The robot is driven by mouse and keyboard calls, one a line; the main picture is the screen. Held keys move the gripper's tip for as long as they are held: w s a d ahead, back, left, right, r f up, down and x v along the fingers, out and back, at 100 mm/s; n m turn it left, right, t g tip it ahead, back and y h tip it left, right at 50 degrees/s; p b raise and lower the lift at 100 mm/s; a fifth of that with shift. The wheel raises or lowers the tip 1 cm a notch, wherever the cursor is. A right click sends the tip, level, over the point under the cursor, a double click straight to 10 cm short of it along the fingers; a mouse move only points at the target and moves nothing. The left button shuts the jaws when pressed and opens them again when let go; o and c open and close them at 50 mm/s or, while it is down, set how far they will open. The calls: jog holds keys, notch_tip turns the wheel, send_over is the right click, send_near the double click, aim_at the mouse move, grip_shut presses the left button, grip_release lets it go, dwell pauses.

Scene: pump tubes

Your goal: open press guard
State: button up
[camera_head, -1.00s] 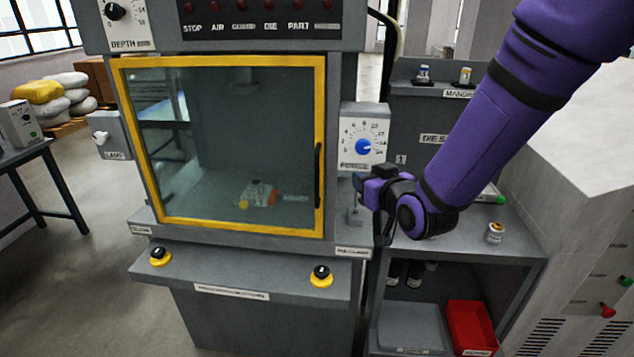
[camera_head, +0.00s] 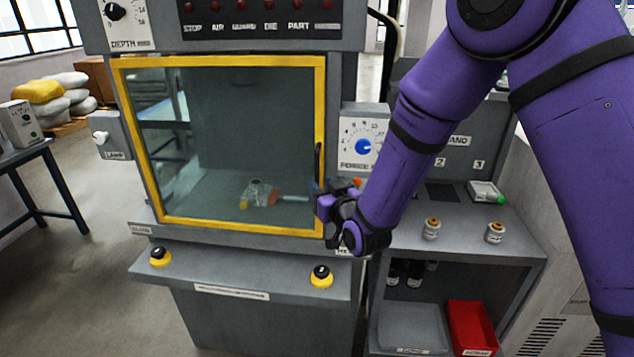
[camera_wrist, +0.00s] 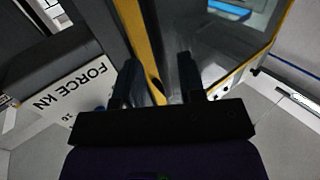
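The press guard is a clear pane in a yellow frame (camera_head: 222,62), and it is closed across the front of the grey press. Its black upright handle (camera_head: 318,162) is on the right side of the frame. My gripper (camera_head: 318,188) is at the lower part of this handle. In the wrist view my gripper (camera_wrist: 157,66) has its two dark fingers apart, with the yellow frame edge (camera_wrist: 138,35) and the dark handle (camera_wrist: 156,84) showing in the gap. I cannot tell whether a finger touches the handle.
The force dial box (camera_head: 363,146) is close to the right of my gripper. A ledge with two black-and-yellow buttons (camera_head: 321,276) juts out below the guard. A side bench (camera_head: 465,238) with small jars stands at the right.

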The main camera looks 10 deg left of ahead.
aim_at(318, 182)
jog(key=shift+x, duration=1.7)
grip_shut()
